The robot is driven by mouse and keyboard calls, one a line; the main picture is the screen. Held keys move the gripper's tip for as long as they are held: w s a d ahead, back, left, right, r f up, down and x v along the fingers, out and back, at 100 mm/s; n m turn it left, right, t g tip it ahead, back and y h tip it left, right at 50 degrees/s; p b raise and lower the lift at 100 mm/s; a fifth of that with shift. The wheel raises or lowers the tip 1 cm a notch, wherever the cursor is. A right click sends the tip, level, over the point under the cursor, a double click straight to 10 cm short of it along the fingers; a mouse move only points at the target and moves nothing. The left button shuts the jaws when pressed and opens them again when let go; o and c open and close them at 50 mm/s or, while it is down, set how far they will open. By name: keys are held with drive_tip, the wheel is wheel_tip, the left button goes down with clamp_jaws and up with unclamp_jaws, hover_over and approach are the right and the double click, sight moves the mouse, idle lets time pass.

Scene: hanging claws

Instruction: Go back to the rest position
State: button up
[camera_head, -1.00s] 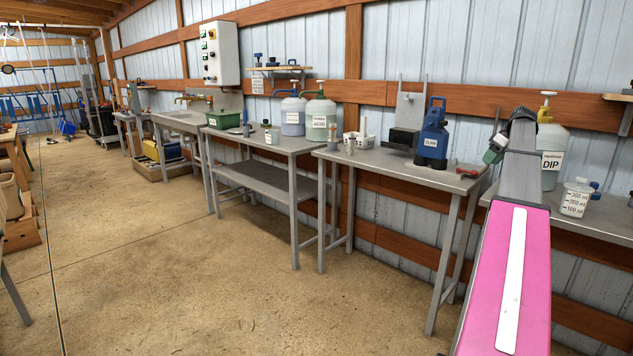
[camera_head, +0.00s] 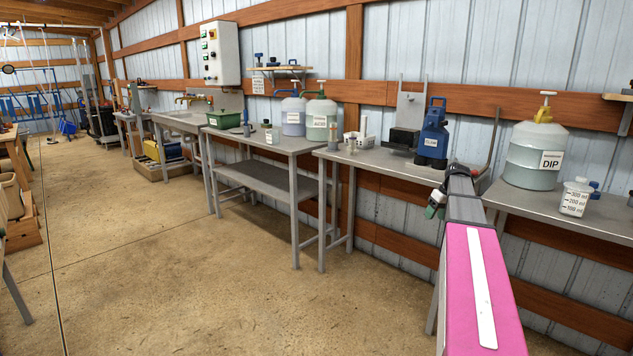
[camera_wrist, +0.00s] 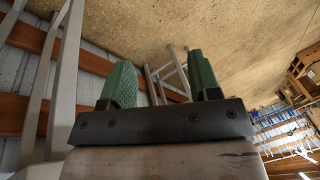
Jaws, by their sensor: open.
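My gripper shows in the wrist view (camera_wrist: 160,88) with its two green fingers apart and nothing between them. Beyond the fingers are a table's grey legs and the bare floor. In the head view my pink and grey arm reaches up from the lower right, and the gripper (camera_head: 434,206) is at its far end, in front of the right end of the middle table. The fingers are small there and partly hidden by the arm. No object is held.
The right table (camera_head: 520,200) holds a large DIP jug (camera_head: 535,158) and a measuring bottle (camera_head: 575,197). A table with acid jugs (camera_head: 320,117) stands further left. The concrete floor (camera_head: 200,270) is wide and clear.

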drive_tip(key=s+a+f+m+g+h, duration=0.1)
drive_tip(key=s+a+f+m+h, duration=0.2)
drive_tip(key=s+a+f, duration=1.9)
drive_tip(key=s+a, duration=0.3)
drive_tip(key=a, duration=0.1)
drive_tip(key=shift+a+f+m, duration=0.15)
drive_tip(key=shift+f+m, duration=0.05)
drive_tip(key=shift+m, duration=0.2)
